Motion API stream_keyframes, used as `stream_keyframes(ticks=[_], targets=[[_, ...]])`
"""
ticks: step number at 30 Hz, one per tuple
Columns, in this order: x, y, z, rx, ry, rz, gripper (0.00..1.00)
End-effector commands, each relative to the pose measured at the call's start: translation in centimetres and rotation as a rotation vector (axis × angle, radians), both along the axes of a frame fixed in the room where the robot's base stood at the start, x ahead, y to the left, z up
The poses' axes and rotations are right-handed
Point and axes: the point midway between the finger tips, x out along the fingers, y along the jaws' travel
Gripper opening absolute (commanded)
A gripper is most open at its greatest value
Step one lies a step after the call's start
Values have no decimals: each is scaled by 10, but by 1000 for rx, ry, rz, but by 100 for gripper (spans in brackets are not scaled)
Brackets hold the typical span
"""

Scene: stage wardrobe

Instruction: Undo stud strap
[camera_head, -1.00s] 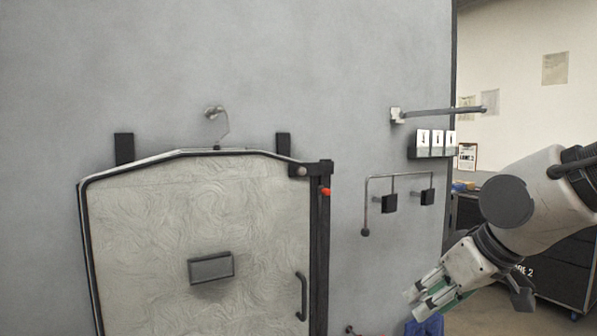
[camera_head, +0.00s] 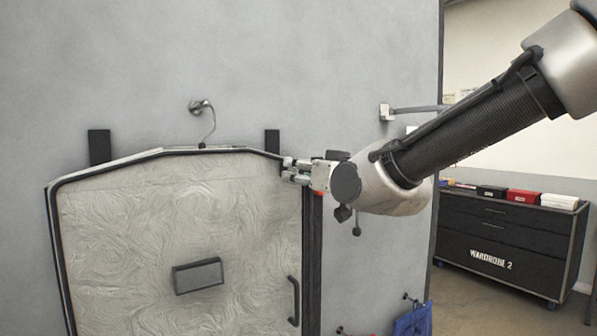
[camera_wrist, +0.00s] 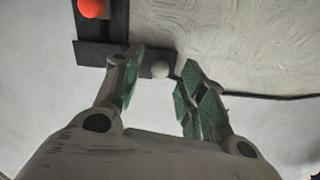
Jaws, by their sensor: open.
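The dark strap (camera_wrist: 95,53) crosses the upper corner of the cream garment bag (camera_head: 120,225), with a pale round stud (camera_wrist: 160,71) near its end. My gripper (camera_head: 287,171) is open at the bag's top right corner and hides most of the strap in the head view. In the wrist view, its green-padded fingertips (camera_wrist: 162,66) stand on either side of the stud; contact cannot be told. The left finger overlaps the strap. A red-orange knob (camera_wrist: 92,8) sits on the dark upright beside the strap and barely shows in the head view.
The bag has a grey box (camera_head: 198,276) and a dark handle (camera_head: 294,300) on its front. A hook (camera_head: 202,107) is above it. A rail (camera_head: 415,109) juts from the wall at right. A blue item (camera_head: 412,320) hangs low; a dark cabinet (camera_head: 505,240) stands farther right.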

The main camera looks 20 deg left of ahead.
Motion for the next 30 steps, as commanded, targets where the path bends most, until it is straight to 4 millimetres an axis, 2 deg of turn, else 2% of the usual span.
stream_keyframes(ticks=[4,12,14,19,30], targets=[[8,9,0,0,0,-1,41],[9,11,0,0,0,0,41],[9,11,0,-1,-1,0,32],[9,11,0,0,0,0,1],[10,9,0,-1,-1,10,0]])
